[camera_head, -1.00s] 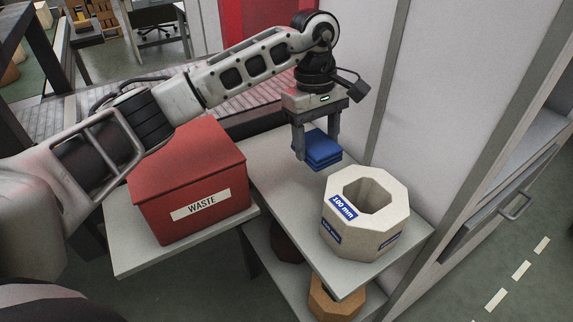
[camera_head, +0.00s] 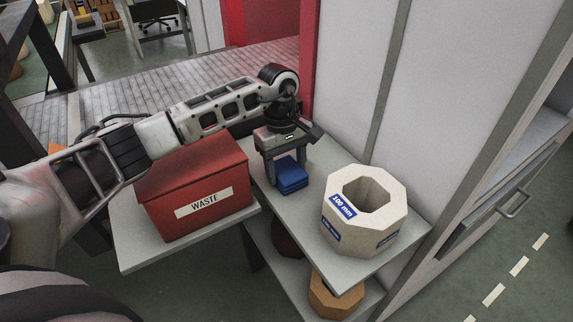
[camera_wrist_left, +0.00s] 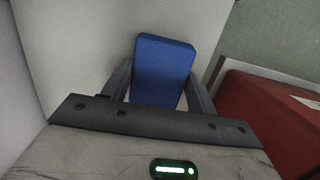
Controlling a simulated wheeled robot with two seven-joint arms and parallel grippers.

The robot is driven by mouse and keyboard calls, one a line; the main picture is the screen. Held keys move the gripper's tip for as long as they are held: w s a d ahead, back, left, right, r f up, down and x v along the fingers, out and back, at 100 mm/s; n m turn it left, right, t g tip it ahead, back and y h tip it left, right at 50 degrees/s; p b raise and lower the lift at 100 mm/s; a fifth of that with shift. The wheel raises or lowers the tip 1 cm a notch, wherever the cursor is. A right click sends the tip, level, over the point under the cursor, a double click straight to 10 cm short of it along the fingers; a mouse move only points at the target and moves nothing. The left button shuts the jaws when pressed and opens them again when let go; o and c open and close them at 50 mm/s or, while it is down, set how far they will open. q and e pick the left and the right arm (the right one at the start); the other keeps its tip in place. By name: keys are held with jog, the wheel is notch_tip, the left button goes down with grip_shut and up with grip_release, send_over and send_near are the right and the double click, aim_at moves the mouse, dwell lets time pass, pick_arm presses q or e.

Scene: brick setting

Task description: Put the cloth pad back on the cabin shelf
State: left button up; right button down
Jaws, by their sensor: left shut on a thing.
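The cloth pad (camera_head: 291,181) is a folded blue block in the head view, at the left part of the grey shelf (camera_head: 347,262). My left gripper (camera_head: 287,170) points down and is shut on the pad, with one finger on each side. The pad is low over the shelf top; I cannot tell whether it touches. In the left wrist view the pad (camera_wrist_left: 163,70) sits between the two fingers, with the pale shelf surface (camera_wrist_left: 85,45) around it. My right gripper is not in view.
A red waste box (camera_head: 195,190) stands just left of the pad on a neighbouring grey top. A pale octagonal ring block (camera_head: 365,215) labelled 100 mm stands to the right. A tan block (camera_head: 335,295) is on the lower shelf. A pale wall panel (camera_head: 350,80) rises behind.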

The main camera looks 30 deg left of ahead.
aim_at(282, 164)
pick_arm(q)
jog(key=shift+f, duration=0.1)
jog(key=shift+f, duration=0.15)
jog(key=o, duration=0.9)
jog(key=r, duration=0.4)
jog(key=a+r, duration=0.1)
jog(key=r, duration=0.3)
jog(key=w+r+b, duration=0.1)
jog(key=r, duration=0.3)
jog(key=shift+a+r, duration=0.25)
